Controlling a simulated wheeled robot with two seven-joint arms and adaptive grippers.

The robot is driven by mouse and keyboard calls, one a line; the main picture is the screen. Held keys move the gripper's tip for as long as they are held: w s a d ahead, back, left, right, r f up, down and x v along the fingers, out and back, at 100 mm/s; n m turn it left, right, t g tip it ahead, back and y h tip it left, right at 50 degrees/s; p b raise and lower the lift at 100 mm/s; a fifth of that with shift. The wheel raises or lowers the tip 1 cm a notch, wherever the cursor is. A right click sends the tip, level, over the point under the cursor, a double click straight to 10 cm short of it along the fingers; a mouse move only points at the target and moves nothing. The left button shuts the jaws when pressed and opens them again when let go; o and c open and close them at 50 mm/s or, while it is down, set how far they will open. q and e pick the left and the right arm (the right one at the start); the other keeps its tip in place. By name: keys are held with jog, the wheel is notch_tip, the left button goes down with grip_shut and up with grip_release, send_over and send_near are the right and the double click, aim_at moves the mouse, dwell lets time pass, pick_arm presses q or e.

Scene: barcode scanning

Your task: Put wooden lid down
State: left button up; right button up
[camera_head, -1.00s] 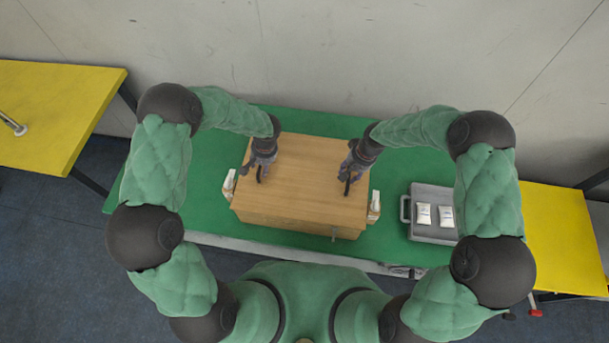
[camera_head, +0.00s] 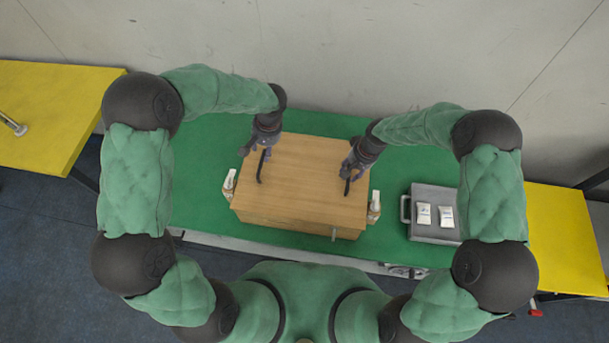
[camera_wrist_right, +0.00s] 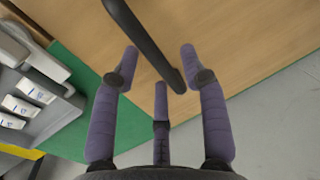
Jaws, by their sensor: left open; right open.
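The wooden lid (camera_head: 305,178) lies flat on top of the wooden box (camera_head: 290,222), which stands on the green table. Two dark curved handles rise from the lid, a left one (camera_head: 262,166) and a right one (camera_head: 348,180). My left gripper (camera_head: 255,152) is open by the left handle, above the lid's left side. My right gripper (camera_head: 350,170) is open at the right handle. In the right wrist view the right handle (camera_wrist_right: 150,50) passes between the spread purple fingers of my right gripper (camera_wrist_right: 160,65), with gaps on both sides.
Small white-and-brown items stand at the box's left (camera_head: 229,184) and right (camera_head: 374,207) sides. A grey case (camera_head: 430,195) with white packets (camera_head: 424,214) on it lies to the right. Yellow tables stand at far left (camera_head: 50,115) and far right (camera_head: 565,240). Green table surface (camera_head: 205,215) shows around the box.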

notch_tip(320, 180, up, 10)
jog(key=d, duration=0.2)
jog(key=shift+s+r, duration=0.15)
dwell(0.5)
